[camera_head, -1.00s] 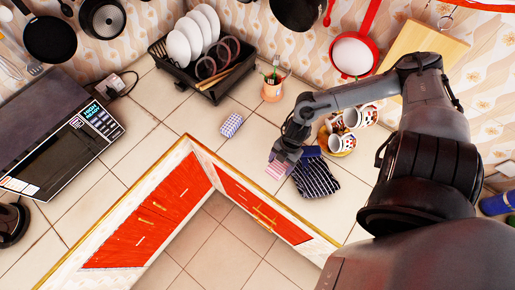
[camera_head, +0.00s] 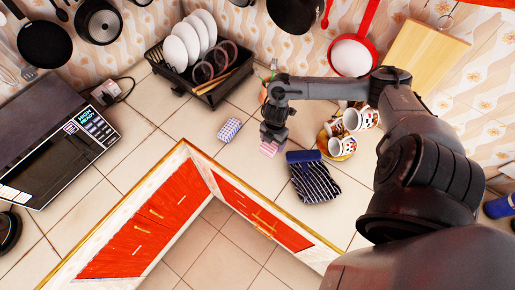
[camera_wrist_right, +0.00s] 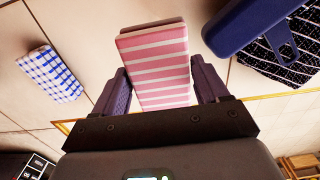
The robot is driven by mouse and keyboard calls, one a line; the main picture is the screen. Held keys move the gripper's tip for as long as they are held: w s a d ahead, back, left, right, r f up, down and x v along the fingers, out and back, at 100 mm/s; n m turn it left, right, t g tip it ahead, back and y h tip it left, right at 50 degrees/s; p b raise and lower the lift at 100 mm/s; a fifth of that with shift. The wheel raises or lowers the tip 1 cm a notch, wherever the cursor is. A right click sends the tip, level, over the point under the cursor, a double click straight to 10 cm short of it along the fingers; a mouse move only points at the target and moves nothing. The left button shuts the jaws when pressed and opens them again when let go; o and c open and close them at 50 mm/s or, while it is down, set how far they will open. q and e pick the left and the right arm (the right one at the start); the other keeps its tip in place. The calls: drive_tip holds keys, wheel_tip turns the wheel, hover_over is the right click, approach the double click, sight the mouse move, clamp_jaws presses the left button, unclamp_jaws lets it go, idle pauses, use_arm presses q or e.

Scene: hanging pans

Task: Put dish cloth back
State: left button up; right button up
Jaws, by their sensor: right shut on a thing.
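My right gripper (camera_head: 270,142) is shut on a pink-and-white striped folded cloth (camera_head: 269,149). In the right wrist view the pink cloth (camera_wrist_right: 158,65) sits between the two fingers of the gripper (camera_wrist_right: 162,88). I cannot tell how high it is above the tiled counter. A blue-and-white checked folded cloth (camera_head: 229,130) lies on the counter to the left of the gripper; it also shows at the left of the right wrist view (camera_wrist_right: 49,73). My left gripper is not in view.
A dark striped oven mitt (camera_head: 316,182) lies right of the gripper. Patterned mugs (camera_head: 341,146) stand behind it. A black dish rack (camera_head: 203,80) with plates is at the back. The counter (camera_head: 165,145) left of the checked cloth is clear.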

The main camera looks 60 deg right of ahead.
hover_over(257, 152)
wheel_tip(257, 152, down, 4)
drive_tip(key=shift+r, duration=0.15)
drive_tip(key=shift+f, duration=2)
drive_tip(key=o, duration=1)
drive_tip(key=shift+c, duration=0.2)
